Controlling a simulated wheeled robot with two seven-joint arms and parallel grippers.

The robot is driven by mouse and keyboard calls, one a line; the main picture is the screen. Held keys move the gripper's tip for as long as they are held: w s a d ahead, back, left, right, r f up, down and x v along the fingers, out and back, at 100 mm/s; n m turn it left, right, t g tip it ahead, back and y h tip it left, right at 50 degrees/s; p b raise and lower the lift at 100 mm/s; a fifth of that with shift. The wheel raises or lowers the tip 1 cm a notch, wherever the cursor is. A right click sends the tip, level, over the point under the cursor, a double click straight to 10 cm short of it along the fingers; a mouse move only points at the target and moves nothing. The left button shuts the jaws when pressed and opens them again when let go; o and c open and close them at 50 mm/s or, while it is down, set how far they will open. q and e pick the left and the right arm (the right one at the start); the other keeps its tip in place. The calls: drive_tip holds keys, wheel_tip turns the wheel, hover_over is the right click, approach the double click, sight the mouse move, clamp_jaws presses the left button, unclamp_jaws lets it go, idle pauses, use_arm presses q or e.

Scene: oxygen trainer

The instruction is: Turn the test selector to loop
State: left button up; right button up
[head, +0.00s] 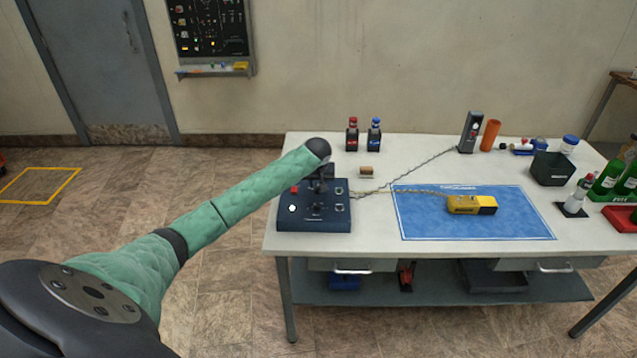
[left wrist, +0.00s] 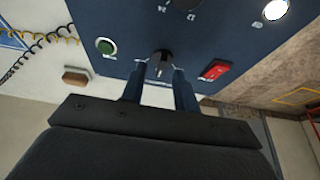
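The dark blue control box (head: 314,222) stands at the left end of the table. Its panel (left wrist: 225,35) fills the top of the left wrist view, with a green button (left wrist: 106,46), a red rocker switch (left wrist: 214,70) and a lit white lamp (left wrist: 275,9). A dark selector knob (left wrist: 160,62) stands out between the switch and the green button. My left gripper (head: 320,183) is over the box, pointing down. In the left wrist view its two fingers (left wrist: 160,72) are apart, one on each side of the knob, with a small gap visible. Panel lettering is too small to read. My right gripper is out of view.
A coiled cable (head: 405,172) runs from the box to a dark upright device (head: 470,132) and a yellow instrument (head: 471,204) on a blue mat (head: 420,220). A small brown block (head: 366,172) and two small bottles (head: 352,134) stand behind the box. The front table strip is clear.

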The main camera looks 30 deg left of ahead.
use_arm(q)
drive_tip(key=shift+w+a+f, duration=0.1)
drive_tip(key=shift+a+f, duration=0.2)
drive_tip(key=shift+f, duration=0.4)
drive_tip(key=shift+w+f, duration=0.1)
drive_tip(key=shift+f, duration=0.05)
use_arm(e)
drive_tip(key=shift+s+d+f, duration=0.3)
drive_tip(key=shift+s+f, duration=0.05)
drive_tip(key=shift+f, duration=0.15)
use_arm(q)
clamp_jaws()
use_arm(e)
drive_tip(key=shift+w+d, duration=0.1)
